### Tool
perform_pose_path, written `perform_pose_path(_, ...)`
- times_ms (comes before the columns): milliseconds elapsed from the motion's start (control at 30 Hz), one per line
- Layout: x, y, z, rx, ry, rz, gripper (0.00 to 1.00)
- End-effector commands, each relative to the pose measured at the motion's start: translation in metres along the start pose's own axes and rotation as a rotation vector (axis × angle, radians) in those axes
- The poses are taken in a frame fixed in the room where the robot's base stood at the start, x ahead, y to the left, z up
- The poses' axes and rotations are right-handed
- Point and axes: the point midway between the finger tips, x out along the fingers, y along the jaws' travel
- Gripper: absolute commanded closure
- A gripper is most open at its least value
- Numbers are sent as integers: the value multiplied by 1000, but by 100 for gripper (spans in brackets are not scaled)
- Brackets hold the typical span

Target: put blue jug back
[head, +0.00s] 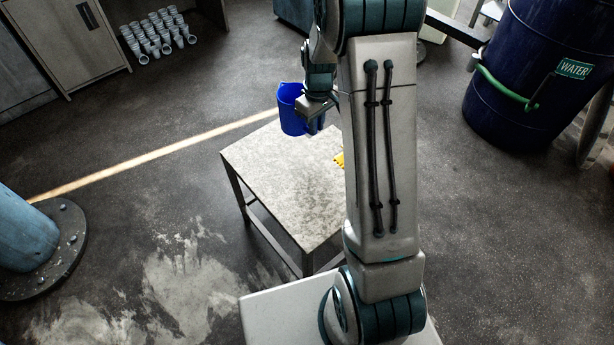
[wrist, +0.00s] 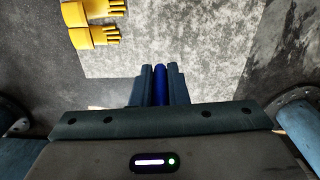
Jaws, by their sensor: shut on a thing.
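The blue jug (head: 290,109) shows in the head view at the far edge of the small table (head: 270,165), upright as far as I can see. My gripper (head: 318,118) is at the jug's right side, partly hidden by my own arm. In the wrist view my gripper (wrist: 158,84) is shut on a narrow blue strip of the jug (wrist: 160,86) between its fingers. The rest of the jug is hidden there. I cannot tell whether the jug touches the tabletop.
Yellow gloves (wrist: 96,24) lie on the table, mostly hidden by my arm in the head view. A dark blue water barrel (head: 535,75) with a green hose stands at the right. Stacked pale cups (head: 157,35) are on the floor near a cabinet (head: 75,40).

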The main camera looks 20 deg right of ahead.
Motion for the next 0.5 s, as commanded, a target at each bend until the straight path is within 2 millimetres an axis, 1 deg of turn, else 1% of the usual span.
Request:
perform_pose_path(33,8,-8,8,0,-2,-2,100)
perform_pose_path(300,42,-48,50,0,-2,-1,100)
perform_pose_path(400,51,-60,62,0,-1,-1,100)
perform_pose_path(500,56,-66,69,1,-1,-1,100)
